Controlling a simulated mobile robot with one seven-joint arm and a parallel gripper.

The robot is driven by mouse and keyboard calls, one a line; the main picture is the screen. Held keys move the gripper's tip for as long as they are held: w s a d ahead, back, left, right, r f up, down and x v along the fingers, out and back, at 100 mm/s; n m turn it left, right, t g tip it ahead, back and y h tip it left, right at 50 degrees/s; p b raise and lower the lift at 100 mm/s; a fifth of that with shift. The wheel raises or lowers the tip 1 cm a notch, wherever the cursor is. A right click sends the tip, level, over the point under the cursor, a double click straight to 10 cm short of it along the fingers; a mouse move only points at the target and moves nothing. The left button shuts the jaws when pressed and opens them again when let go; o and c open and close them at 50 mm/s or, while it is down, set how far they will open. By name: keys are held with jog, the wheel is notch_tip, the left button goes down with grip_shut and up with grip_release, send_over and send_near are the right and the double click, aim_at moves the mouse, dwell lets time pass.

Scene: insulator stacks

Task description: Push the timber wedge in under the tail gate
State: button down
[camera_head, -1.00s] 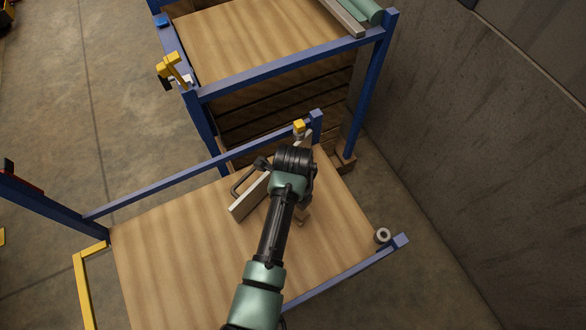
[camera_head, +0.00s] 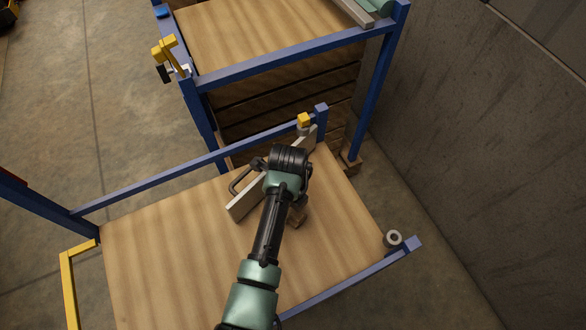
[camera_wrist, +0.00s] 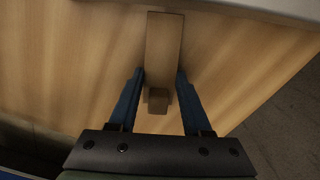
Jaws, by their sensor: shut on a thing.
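The timber wedge (camera_wrist: 164,45) is a brown wooden piece lying along the middle of the wrist view. My gripper (camera_wrist: 160,75) has its two blue fingers at either side of the wedge's near part and is shut on it. The tail gate (camera_head: 246,198) is a pale board standing slantwise on the plywood deck, with a dark handle at its left. Its pale edge (camera_wrist: 260,7) crosses the top of the wrist view, just beyond the wedge's far end. I cannot tell whether they touch. In the head view my wrist hides the fingers and part of the gate.
The plywood deck (camera_head: 160,260) has blue rails and is clear at the left. A grey ring (camera_head: 393,238) lies by its right corner. A slatted crate (camera_head: 285,105) stands behind; a wall (camera_head: 480,160) is at right.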

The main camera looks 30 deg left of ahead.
jog(key=shift+w+a, duration=0.1)
jog(key=shift+a, duration=0.3)
jog(key=shift+w+a+b, duration=0.2)
jog(key=shift+a, duration=0.45)
jog(key=shift+w+a+b, duration=0.2)
jog(key=shift+a, duration=0.4)
jog(key=shift+c, duration=1.3)
grip_release()
notch_tip(320, 180, up, 13)
jog(key=p, duration=0.2)
jog(key=shift+p, duration=0.4)
